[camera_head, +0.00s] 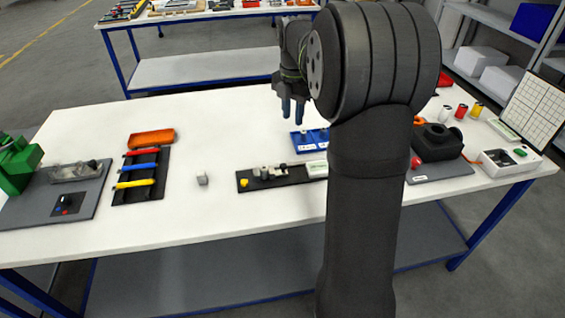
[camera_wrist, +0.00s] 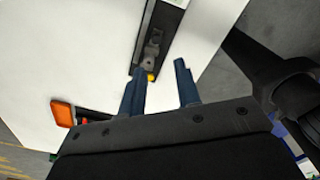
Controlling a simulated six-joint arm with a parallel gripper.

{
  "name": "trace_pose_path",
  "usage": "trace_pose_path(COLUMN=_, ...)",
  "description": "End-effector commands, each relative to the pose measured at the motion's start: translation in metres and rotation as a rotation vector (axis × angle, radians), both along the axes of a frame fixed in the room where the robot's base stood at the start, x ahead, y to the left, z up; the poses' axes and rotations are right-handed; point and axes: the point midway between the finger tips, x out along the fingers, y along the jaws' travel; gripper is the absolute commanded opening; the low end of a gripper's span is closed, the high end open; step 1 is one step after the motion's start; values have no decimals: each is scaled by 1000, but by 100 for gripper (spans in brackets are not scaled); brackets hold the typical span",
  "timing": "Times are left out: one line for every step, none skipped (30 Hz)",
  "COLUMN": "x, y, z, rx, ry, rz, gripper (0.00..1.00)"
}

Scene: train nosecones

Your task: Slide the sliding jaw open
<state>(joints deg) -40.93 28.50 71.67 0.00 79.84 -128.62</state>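A black fixture (camera_head: 295,176) with grey metal blocks (camera_head: 266,172) and a yellow knob (camera_head: 244,183) lies on the table's middle; I take the blocks to include the sliding jaw, but cannot tell which one it is. The fixture also shows in the wrist view (camera_wrist: 140,42), with the yellow knob (camera_wrist: 151,77) near its lower end. My gripper (camera_head: 293,102) is above the table, behind the fixture in the head view. Its two blue fingers stand apart in the wrist view (camera_wrist: 160,68), with nothing between them. My arm hides the fixture's right end.
A blue tray (camera_head: 308,141) lies behind the fixture. A black housing (camera_head: 437,143) stands at the right. The white table between rack and fixture is mostly clear.

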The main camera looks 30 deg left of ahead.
Motion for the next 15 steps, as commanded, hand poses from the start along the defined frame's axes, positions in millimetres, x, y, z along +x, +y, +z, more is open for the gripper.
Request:
trace_pose_path(x=-8, y=8, z=1, rx=0, ry=0, rz=70, gripper=30)
trace_pose_path(x=-11, y=11, z=1, rx=0, ry=0, rz=104, gripper=30)
trace_pose_path(x=-15, y=14, z=1, rx=0, ry=0, rz=139, gripper=30)
trace_pose_path(x=-16, y=16, z=1, rx=0, ry=0, rz=158, gripper=30)
trace_pose_path(x=-17, y=17, z=0, rx=0, ry=0, rz=173, gripper=30)
trace_pose_path(x=-18, y=18, z=-2, rx=-1, ry=0, rz=183, gripper=30)
trace_pose_path(x=-19, y=18, z=-4, rx=-1, ry=0, rz=187, gripper=30)
trace_pose_path(x=-19, y=18, z=-7, rx=-1, ry=1, rz=188, gripper=30)
trace_pose_path(x=-19, y=18, z=-12, rx=-2, ry=1, rz=187, gripper=30)
trace_pose_path(x=-19, y=18, z=-17, rx=-3, ry=3, rz=186, gripper=30)
trace_pose_path(x=-19, y=18, z=-22, rx=-3, ry=3, rz=186, gripper=30)
trace_pose_path(x=-19, y=17, z=-29, rx=-3, ry=3, rz=185, gripper=30)
trace_pose_path(x=-19, y=17, z=-35, rx=-2, ry=4, rz=185, gripper=30)
trace_pose_path(x=-19, y=17, z=-42, rx=-2, ry=4, rz=185, gripper=30)
trace_pose_path(x=-19, y=17, z=-51, rx=-2, ry=4, rz=184, gripper=30)
